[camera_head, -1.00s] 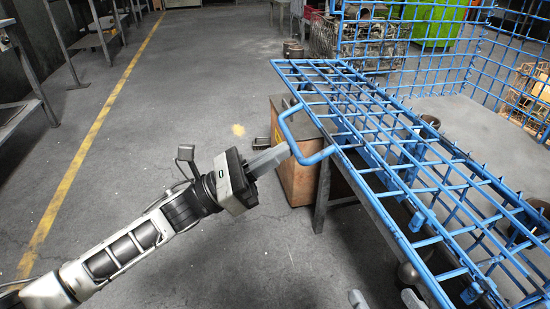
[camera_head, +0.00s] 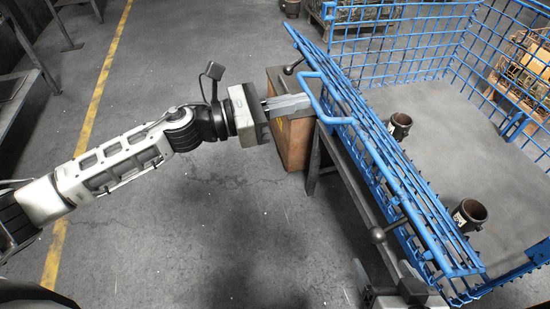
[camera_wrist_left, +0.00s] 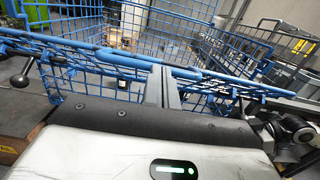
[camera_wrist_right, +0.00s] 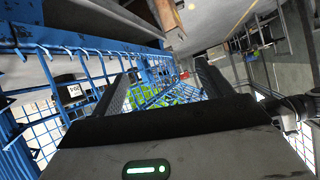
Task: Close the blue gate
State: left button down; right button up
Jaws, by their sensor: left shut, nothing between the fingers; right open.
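The blue gate (camera_head: 400,200) is a long mesh panel along the near side of the blue cage, tilted steeply in the head view. Its bent tube handle (camera_head: 318,98) sticks out to the left. My left gripper (camera_head: 304,103) is shut and empty, its fingertips at the handle; I cannot tell whether they touch it. In the left wrist view the shut fingers (camera_wrist_left: 162,68) reach the blue bar of the gate. My right gripper (camera_head: 383,266) is low at the near end of the gate, partly cut off. It is open, with blue mesh beyond its fingers (camera_wrist_right: 165,78) in the right wrist view.
Two dark metal cylinders (camera_head: 399,125) (camera_head: 469,214) stand on the grey cage floor (camera_head: 445,135). Round knobs (camera_head: 377,234) (camera_head: 291,68) stick out along the gate. A brown box (camera_head: 292,143) stands beyond my left gripper. The floor left of it is clear.

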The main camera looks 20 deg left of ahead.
pick_arm(q)
jog(key=w+d+r+p, duration=0.5)
jog(key=d+r+p, duration=0.1)
jog(key=d+r, duration=0.3)
jog(key=shift+r+p, duration=0.35)
jog(key=shift+r, duration=0.25)
pick_arm(e)
jog(key=shift+s+d+r+n+g+h, duration=0.2)
jog(key=shift+s+d+r+g+h, duration=0.1)
jog(key=shift+r, duration=0.25)
jog(key=shift+s+d+r+n+g+h, duration=0.2)
jog(key=shift+s+d+r+g, duration=0.1)
jog(key=shift+r, duration=0.25)
pick_arm(q)
jog(key=shift+a, duration=0.1)
